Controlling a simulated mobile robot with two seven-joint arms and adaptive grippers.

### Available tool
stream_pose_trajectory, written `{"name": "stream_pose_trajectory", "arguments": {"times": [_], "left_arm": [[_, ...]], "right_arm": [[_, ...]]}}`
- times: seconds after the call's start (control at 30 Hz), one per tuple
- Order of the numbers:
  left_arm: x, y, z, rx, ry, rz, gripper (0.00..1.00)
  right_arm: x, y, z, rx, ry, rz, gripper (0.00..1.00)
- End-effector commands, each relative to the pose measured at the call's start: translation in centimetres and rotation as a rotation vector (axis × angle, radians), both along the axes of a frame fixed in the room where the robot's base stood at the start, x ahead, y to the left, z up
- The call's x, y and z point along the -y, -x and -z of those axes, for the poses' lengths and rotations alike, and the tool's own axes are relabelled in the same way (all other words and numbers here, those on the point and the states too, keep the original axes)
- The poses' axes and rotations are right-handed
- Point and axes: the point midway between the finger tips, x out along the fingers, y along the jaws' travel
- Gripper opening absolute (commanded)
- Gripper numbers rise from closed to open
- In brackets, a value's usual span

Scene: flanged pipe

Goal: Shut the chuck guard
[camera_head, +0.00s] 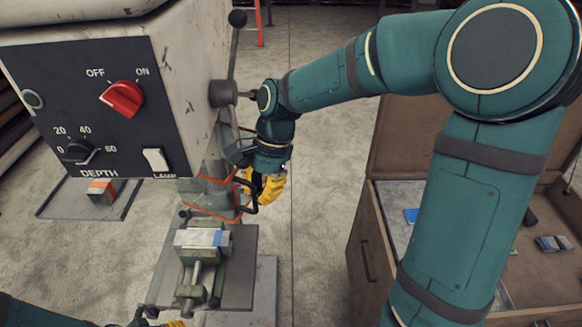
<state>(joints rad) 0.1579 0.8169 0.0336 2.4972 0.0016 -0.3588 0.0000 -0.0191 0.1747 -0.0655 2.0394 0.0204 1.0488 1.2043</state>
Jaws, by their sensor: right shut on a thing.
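The chuck guard (211,213) is a clear shield with orange edges, below the drill press head and around the spindle area. A black bar handle (250,207) sticks out from its right side. My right gripper (262,190), with yellow fingers, is at this handle and shut on it; the fingers hide part of the grip. I cannot tell how far the guard stands open. My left gripper (176,324) shows only as a bit of yellow at the bottom edge; its jaws are cut off.
The drill press head (100,95) has a red switch (123,98) and a depth knob. A feed lever (234,60) rises close to my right forearm. A green vise (195,265) holding a metal block sits below the guard. An open brown case (365,235) stands on the right.

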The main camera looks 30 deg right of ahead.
Motion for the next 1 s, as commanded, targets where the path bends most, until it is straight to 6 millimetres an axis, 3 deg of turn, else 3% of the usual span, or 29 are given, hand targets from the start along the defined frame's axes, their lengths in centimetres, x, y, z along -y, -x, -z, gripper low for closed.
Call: {"name": "stream_pose_trajectory", "arguments": {"times": [0.17, 0.7, 0.87, 1.0], "left_arm": [[0.0, 0.0, 0.0, 0.000, 0.000, 0.000, 0.43], [0.0, 0.0, 0.0, 0.000, 0.000, 0.000, 0.43], [0.0, 0.0, 0.0, 0.000, 0.000, 0.000, 0.43], [0.0, 0.0, -0.2, 0.000, 0.000, 0.000, 0.43]], "right_arm": [[0.4, -0.2, -1.0, 0.001, 0.000, -0.001, 0.00], [3.8, -1.4, -10.0, 0.002, 0.000, 0.001, 0.00], [4.4, -1.3, -11.0, 0.000, 0.001, 0.018, 0.00], [5.8, 0.6, -11.0, 0.003, 0.007, 0.201, 0.00]]}}
